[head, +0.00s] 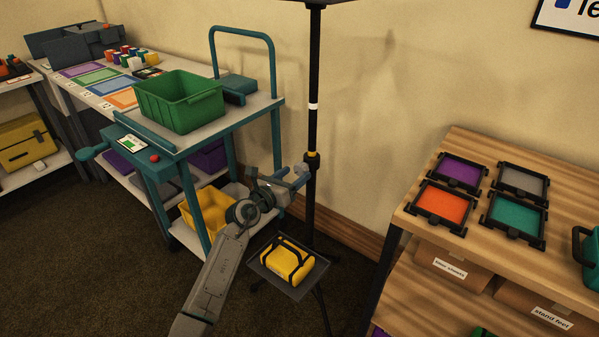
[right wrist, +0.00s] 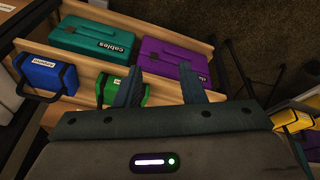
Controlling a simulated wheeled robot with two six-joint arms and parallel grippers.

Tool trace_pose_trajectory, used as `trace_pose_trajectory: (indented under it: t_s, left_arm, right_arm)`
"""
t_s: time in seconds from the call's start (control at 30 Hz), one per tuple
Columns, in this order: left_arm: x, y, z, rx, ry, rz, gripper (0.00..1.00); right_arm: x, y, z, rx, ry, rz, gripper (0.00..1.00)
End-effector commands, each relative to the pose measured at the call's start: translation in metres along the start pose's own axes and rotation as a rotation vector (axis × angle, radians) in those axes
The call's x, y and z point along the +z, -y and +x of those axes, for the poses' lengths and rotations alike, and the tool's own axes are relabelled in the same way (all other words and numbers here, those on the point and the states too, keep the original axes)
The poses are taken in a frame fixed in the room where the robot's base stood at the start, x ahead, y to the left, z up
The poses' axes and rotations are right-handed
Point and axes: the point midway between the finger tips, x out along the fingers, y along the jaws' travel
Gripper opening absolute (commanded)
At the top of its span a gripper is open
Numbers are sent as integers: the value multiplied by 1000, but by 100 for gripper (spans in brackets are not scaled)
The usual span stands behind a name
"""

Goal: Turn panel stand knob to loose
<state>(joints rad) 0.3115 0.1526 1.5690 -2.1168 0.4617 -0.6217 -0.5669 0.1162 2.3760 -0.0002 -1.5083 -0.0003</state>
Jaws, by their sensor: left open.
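The panel stand (head: 314,90) is a black upright pole with a white band, and a dark panel edge shows at its top. My right gripper (right wrist: 161,82) is open and empty in the right wrist view, in front of shelf bins.
A tray with a yellow case (head: 287,262) sits low by the pole. A teal cart (head: 228,118) with a green crate (head: 180,99) stands left. A wooden shelf unit (head: 466,138) with coloured trays stands right. The right wrist view shows a teal case (right wrist: 90,38) and a purple case (right wrist: 175,60).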

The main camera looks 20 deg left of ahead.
Motion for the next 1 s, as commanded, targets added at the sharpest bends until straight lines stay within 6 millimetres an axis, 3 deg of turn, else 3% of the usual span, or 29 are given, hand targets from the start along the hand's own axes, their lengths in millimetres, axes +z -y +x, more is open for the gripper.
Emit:
trace_pose_trajectory:
  t_s: [0.23,0.57,0.8,1.0]
  left_arm:
    - [-1,0,30,0,0,-1,59]
    - [0,0,34,0,0,0,59]
    - [0,0,34,0,0,-1,16]
    - [0,0,34,0,-1,-6,15]
  right_arm:
    - [1,0,-14,1,-7,-2,36]
    - [0,0,-19,0,-13,-2,36]
    - [1,0,-18,0,-10,-2,36]
    - [0,0,-18,0,-11,-2,36]
